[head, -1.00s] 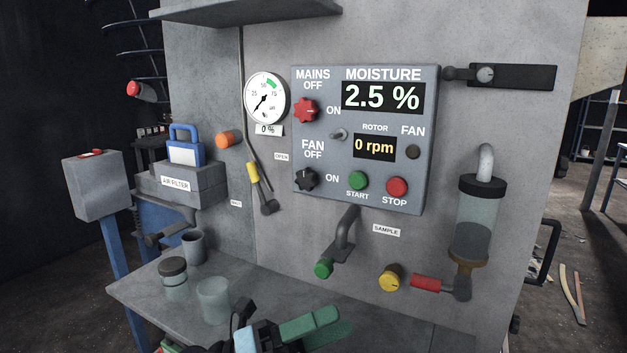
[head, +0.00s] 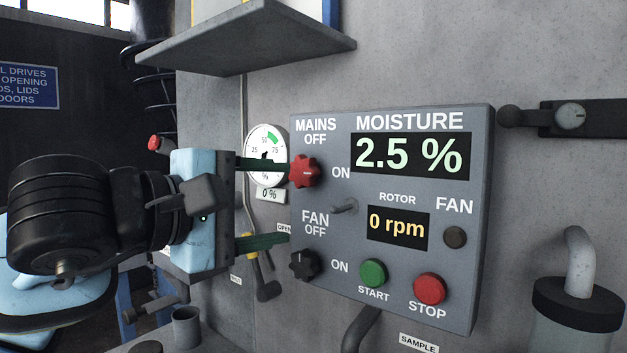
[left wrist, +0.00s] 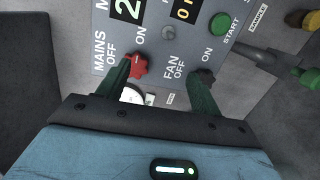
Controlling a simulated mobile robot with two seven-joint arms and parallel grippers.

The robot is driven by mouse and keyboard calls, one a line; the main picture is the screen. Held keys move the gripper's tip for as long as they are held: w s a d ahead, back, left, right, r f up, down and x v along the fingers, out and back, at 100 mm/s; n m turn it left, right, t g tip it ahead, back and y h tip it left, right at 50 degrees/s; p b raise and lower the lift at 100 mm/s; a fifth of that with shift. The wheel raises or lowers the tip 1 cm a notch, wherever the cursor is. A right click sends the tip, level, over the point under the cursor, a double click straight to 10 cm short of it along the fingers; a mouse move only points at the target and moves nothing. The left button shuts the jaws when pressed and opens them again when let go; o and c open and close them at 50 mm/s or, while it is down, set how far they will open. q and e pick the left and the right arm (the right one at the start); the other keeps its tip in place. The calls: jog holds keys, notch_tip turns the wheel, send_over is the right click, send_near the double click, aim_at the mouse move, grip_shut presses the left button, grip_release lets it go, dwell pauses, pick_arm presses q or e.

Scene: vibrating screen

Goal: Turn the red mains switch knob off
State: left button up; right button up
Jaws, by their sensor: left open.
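The red mains switch knob (head: 306,171) sits at the upper left of the grey control panel (head: 400,275), beside the MAINS OFF and ON labels. It also shows in the left wrist view (left wrist: 138,66). My left gripper (head: 275,201) is open with nothing between its dark green fingers. In the head view its upper fingertip is close to the red knob's left side, and its lower finger is above and left of the black fan knob (head: 304,264). I cannot tell whether the upper finger touches the red knob. My right gripper is not in view.
The panel also has a toggle (head: 345,207), a green start button (head: 373,272) and a red stop button (head: 429,288). A round gauge (head: 265,143) is partly behind the upper finger. A shelf (head: 255,35) juts out above. A glass cylinder (head: 570,335) stands at lower right.

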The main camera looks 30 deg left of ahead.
aim_at(299, 172)
pick_arm(q)
jog(key=shift+n+t+y, duration=0.4)
jog(key=shift+t+y, duration=0.4)
jog(key=w+r, duration=0.1)
jog(key=w, duration=0.1)
jog(key=w+a+r+p, duration=0.1)
jog(key=w, duration=0.1)
jog(key=w+p, duration=0.1)
jog(key=w, duration=0.1)
jog(key=shift+a+r, duration=0.4)
jog(key=shift+w+p, duration=0.3)
jog(key=shift+w, duration=0.2)
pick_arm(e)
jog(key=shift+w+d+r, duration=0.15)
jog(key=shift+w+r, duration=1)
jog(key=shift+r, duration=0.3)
pick_arm(q)
jog(key=shift+c, duration=0.5)
jog(key=c, duration=0.8)
jog(key=shift+c, duration=0.2)
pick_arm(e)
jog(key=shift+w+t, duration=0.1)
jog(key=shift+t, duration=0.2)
